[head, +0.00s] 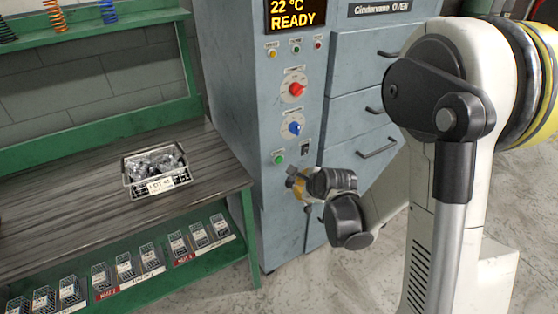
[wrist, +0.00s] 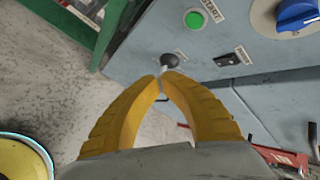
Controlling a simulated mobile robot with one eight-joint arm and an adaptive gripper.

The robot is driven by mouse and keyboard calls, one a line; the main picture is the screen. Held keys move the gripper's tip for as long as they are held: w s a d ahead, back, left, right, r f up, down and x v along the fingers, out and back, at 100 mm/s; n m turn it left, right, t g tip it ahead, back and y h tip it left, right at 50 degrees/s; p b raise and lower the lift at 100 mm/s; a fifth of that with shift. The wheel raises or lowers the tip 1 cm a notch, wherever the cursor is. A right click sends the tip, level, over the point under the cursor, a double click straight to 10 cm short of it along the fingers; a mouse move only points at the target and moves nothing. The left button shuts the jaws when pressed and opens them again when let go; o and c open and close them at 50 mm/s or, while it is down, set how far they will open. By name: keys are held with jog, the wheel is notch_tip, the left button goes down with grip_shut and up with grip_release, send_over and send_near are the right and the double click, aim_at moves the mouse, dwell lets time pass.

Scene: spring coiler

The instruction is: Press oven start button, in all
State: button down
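The oven's green start button (head: 278,158) is on the grey front panel, below the blue knob. In the wrist view the green button (wrist: 194,19), with a START label beside it, is near the top edge, apart from the fingers. My gripper (head: 292,183) is in front of the panel, below and a little right of the button. In the wrist view the two yellow fingers of my gripper (wrist: 162,76) come nearly together at the tips. A dark ball-ended pin (wrist: 170,60) shows right at the tips; I cannot tell whether they hold it.
A black switch (wrist: 224,60) is near the button. The blue knob (head: 294,128) and red knob (head: 295,90) are above. The display (head: 294,14) reads 22 °C READY. A green bench (head: 80,220) with a wire basket (head: 153,171) stands left. Open floor lies in front.

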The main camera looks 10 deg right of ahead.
aim_at(279, 160)
jog(key=shift+w+a+p, duration=0.15)
jog(key=shift+w+a, duration=0.3)
jog(key=shift+w, duration=0.95)
jog(key=shift+w+a+p, duration=0.2)
jog(key=shift+w+a, duration=0.25)
jog(key=shift+w, duration=0.95)
jog(key=shift+w+a+p, duration=0.15)
jog(key=shift+w+a, duration=0.3)
jog(key=shift+w, duration=0.95)
jog(key=shift+w+a, duration=0.15)
jog(key=shift+w, duration=0.25)
jog(key=shift+w+a, duration=0.1)
jog(key=shift+w, duration=0.25)
jog(key=shift+s, duration=0.1)
jog(key=shift+s+d+b, duration=0.2)
jog(key=shift+s+b, duration=0.2)
jog(key=shift+s, duration=0.25)
jog(key=shift+s, duration=0.1)
